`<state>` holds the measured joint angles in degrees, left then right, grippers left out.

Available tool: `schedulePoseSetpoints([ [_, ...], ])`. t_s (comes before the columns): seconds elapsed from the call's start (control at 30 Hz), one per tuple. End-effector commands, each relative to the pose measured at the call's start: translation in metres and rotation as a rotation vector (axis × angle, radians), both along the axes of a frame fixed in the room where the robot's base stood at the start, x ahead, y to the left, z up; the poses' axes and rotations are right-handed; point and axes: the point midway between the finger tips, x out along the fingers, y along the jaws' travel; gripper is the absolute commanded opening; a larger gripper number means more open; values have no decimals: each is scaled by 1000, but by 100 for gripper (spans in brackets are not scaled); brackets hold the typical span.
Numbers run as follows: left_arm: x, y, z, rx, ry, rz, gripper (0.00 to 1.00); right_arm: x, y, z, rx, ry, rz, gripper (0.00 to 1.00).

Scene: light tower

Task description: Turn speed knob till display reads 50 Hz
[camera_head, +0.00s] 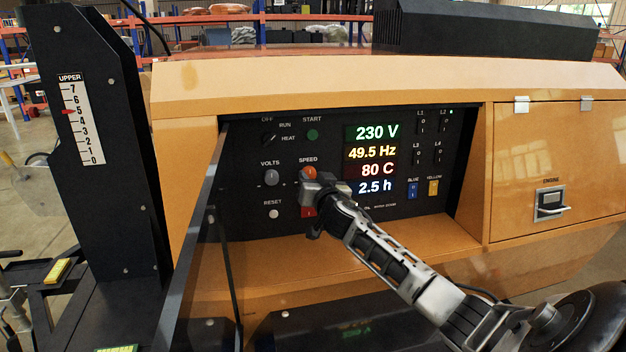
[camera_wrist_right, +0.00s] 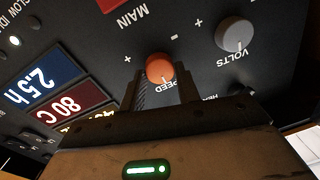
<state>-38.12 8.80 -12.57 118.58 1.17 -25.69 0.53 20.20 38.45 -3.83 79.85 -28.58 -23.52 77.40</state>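The orange speed knob (camera_head: 309,173) is on the dark control panel, under the label SPEED. The display's yellow line (camera_head: 372,153) reads 49.5 Hz. My right gripper (camera_head: 311,184) is at the knob, reaching in from the lower right and covering its lower part. In the right wrist view the knob (camera_wrist_right: 159,68) shows between the two fingertips of my right gripper (camera_wrist_right: 161,84), one finger on each side. I cannot tell whether the fingers touch it. My left gripper is not in view.
The grey volts knob (camera_head: 271,177) is left of the speed knob, with the reset button (camera_head: 273,213) below it. A red switch (camera_head: 308,211) is just under my gripper. An open panel door (camera_head: 196,235) stands at the left of the recess. A dark mast stands further left.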

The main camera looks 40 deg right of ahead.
Motion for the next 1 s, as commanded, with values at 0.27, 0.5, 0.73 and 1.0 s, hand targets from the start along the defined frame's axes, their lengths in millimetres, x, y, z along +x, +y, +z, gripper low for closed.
schedulePoseSetpoints([
  [0.27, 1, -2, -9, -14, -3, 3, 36, 0, 2, -4, 144, -78, 1, 10],
  [0.5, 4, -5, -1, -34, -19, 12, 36, 0, 1, -2, 304, -167, 1, 10],
  [0.73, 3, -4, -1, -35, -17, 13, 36, 0, 0, -1, 308, -169, 1, 10],
  [1.0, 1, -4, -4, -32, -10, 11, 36, 0, 0, -1, 307, -168, 1, 54],
])
